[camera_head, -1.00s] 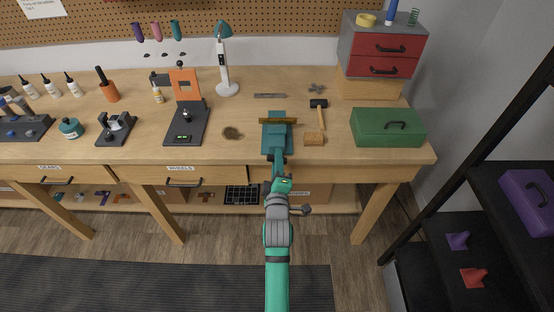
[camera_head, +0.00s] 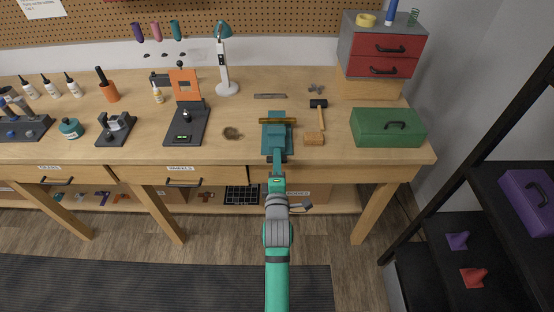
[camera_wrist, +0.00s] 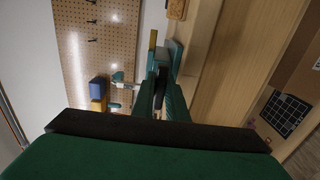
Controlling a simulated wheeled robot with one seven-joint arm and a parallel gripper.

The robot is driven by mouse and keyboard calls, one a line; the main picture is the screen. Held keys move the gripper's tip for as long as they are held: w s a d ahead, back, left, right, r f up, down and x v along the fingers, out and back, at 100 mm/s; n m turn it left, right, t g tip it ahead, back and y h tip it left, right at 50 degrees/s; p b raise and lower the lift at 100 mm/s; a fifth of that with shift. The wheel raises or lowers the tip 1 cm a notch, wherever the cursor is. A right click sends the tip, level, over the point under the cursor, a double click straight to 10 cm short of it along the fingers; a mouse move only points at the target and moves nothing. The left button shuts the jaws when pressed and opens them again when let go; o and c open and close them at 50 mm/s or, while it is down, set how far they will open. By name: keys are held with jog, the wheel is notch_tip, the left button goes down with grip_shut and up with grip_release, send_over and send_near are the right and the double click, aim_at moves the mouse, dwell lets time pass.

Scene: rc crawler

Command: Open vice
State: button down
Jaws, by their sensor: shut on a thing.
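The teal vice (camera_head: 278,146) stands at the front edge of the workbench, with a long brass-coloured bar (camera_head: 278,121) lying across its jaws. In the wrist view the vice (camera_wrist: 174,60) shows sideways, the bar (camera_wrist: 153,48) pointing up past it. My gripper (camera_head: 277,175) is at the front end of the vice, just off the bench edge, reaching in from below in the picture. In the wrist view my gripper (camera_wrist: 160,98) has its two green fingers closed around a dark part at the vice's front, which looks like its handle. The fingers hide most of that part.
A sanding-block-like tan block (camera_head: 314,138) and a hammer (camera_head: 320,112) lie right of the vice. A green toolbox (camera_head: 388,128) stands farther right. A brown clump (camera_head: 232,133) lies to the left. Drawers (camera_head: 190,176) are below the bench top.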

jog(key=shift+f, duration=0.1)
jog(key=c, duration=2)
grip_release()
jog(key=shift+c, duration=0.2)
jog(key=shift+s, duration=0.1)
jog(key=s, duration=1)
jog(key=shift+s, duration=0.35)
